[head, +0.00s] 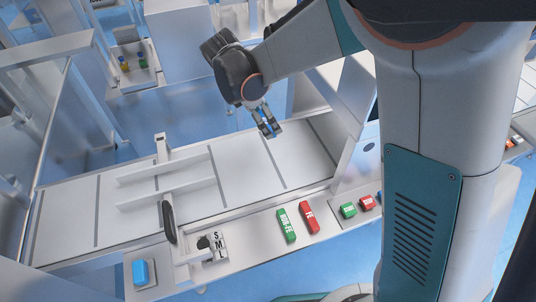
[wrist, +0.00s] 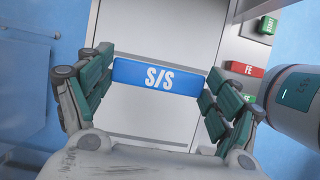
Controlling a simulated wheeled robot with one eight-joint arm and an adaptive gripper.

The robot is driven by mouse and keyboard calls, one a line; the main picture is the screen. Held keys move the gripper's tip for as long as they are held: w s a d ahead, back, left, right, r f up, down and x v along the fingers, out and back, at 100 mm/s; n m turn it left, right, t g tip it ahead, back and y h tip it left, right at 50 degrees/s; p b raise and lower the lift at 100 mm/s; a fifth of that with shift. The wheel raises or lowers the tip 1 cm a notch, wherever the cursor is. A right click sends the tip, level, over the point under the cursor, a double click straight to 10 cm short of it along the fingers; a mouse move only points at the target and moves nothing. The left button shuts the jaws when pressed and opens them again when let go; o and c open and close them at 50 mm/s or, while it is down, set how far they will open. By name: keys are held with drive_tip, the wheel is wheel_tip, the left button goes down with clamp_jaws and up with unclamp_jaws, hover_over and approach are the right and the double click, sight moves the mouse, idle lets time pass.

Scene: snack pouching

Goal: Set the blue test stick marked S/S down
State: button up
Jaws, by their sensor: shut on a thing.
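The blue test stick marked S/S (wrist: 157,76) is held crosswise between the fingers of my gripper (wrist: 157,85) in the wrist view, its white letters facing the camera. The fingers are shut on its two ends. In the head view my gripper (head: 268,128) is over the far edge of the white conveyor, with a little blue showing between its fingers. The conveyor surface (head: 235,180) lies below; I cannot tell the exact height of the stick above it.
A green NON-FE stick (head: 286,226) and a red FE stick (head: 309,217) lie on the front ledge. A blue button (head: 140,272), an S/M/L selector (head: 213,246) and a green button (head: 348,210) are along the front. Upright guide rails (head: 165,165) stand on the conveyor's left part.

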wheel_tip(320, 180, down, 15)
drive_tip(key=b, duration=0.4)
drive_tip(key=shift+f+b, duration=0.2)
drive_tip(key=shift+b, duration=0.2)
drive_tip(key=shift+f, duration=0.15)
drive_tip(key=o, duration=1)
drive_tip(key=p+v, duration=0.4)
drive_tip(key=v, duration=0.8)
drive_tip(key=shift+s, duration=0.1)
